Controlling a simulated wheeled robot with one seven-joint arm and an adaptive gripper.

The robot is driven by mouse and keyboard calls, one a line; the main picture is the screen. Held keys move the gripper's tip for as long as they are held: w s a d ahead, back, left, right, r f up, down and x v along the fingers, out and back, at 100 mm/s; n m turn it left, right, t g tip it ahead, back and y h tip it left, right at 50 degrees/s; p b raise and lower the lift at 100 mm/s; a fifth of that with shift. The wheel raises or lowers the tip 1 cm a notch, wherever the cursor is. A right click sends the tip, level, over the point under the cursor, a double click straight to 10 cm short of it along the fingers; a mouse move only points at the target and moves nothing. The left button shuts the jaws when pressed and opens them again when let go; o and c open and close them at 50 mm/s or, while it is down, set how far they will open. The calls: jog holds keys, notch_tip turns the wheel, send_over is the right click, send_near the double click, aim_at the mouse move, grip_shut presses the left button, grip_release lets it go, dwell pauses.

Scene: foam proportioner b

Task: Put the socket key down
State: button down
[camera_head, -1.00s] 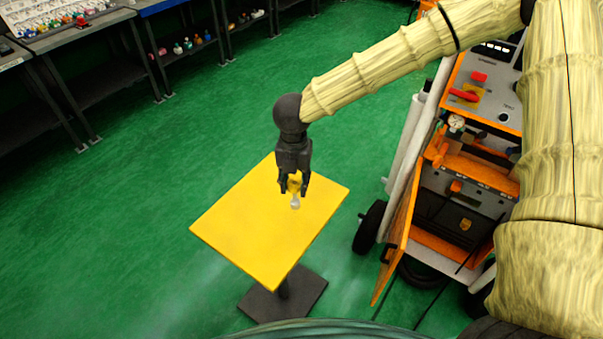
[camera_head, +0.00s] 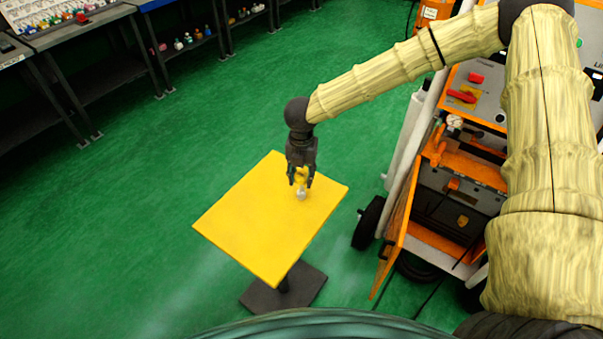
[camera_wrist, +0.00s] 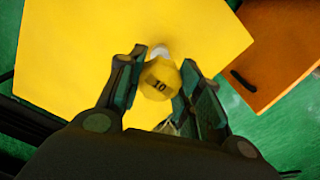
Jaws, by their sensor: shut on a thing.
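In the head view the socket key (camera_head: 301,193) hangs from my gripper (camera_head: 301,180), with the pale end pointing down. My gripper is over the far right part of the yellow table (camera_head: 262,225). In the wrist view the key's yellow head (camera_wrist: 160,80) sits between the two fingers of my gripper (camera_wrist: 160,72), which are shut on it. The yellow table top (camera_wrist: 75,65) lies behind it. I cannot tell whether the key's lower end touches the table.
The table top is otherwise bare. An orange and grey wheeled machine (camera_head: 450,190) with an open orange door (camera_head: 397,225) stands right of the table. Dark workbenches (camera_head: 75,75) with small items line the back left. Green floor (camera_head: 130,220) is free on the left.

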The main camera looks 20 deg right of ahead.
jog(key=c, duration=1)
grip_release()
notch_tip(320, 180, up, 12)
jog(key=shift+r+b, duration=0.1)
jog(key=shift+b, duration=0.85)
